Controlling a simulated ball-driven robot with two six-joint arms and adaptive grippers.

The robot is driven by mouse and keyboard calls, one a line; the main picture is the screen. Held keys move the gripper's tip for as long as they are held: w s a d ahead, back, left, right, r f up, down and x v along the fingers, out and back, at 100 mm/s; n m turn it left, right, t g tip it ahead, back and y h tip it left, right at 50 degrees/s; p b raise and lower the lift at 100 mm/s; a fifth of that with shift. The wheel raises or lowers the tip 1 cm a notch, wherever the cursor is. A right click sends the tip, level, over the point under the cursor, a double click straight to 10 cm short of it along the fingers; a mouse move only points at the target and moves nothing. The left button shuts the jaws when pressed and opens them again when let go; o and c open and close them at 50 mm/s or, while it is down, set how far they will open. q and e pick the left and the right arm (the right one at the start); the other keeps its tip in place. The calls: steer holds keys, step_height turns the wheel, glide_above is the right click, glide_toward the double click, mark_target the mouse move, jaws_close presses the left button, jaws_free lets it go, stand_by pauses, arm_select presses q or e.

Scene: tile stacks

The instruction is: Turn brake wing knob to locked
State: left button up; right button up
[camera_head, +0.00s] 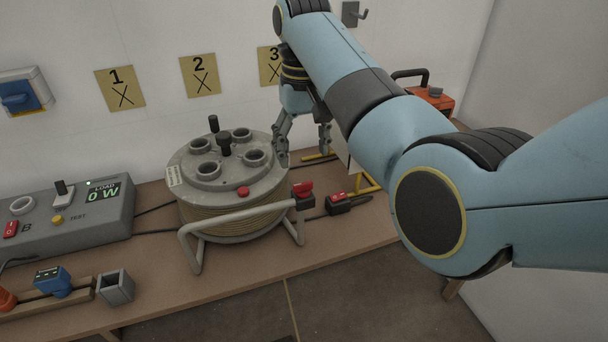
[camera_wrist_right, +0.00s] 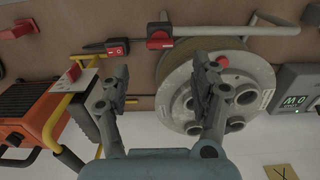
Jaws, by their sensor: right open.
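The brake wing knob (camera_head: 303,188) is red and sits on a dark block at the right end of the grey tube frame of the cable reel (camera_head: 232,205). In the right wrist view the knob (camera_wrist_right: 160,40) shows beyond my fingertips, near the top middle. My right gripper (camera_head: 303,156) is open and empty, above and behind the knob at the reel's right side. In the right wrist view my gripper's fingers (camera_wrist_right: 163,78) are spread wide, with a gap to the knob. My left gripper is not in view.
A red rocker switch on a black inline box (camera_head: 340,202) lies right of the knob. An orange unit (camera_head: 432,98) with a black handle stands at the back right. A grey load box (camera_head: 75,220) with a lit display stands left of the reel.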

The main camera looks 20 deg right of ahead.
mark_target(303, 183)
step_height(303, 183, down, 6)
steer(key=shift+f, duration=0.25)
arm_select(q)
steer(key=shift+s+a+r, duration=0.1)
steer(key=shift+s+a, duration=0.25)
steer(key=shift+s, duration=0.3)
arm_select(e)
steer(key=shift+f, duration=0.7)
steer(key=c, duration=1.2)
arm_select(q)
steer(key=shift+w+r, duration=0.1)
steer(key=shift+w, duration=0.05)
arm_select(e)
steer(key=shift+o, duration=0.2)
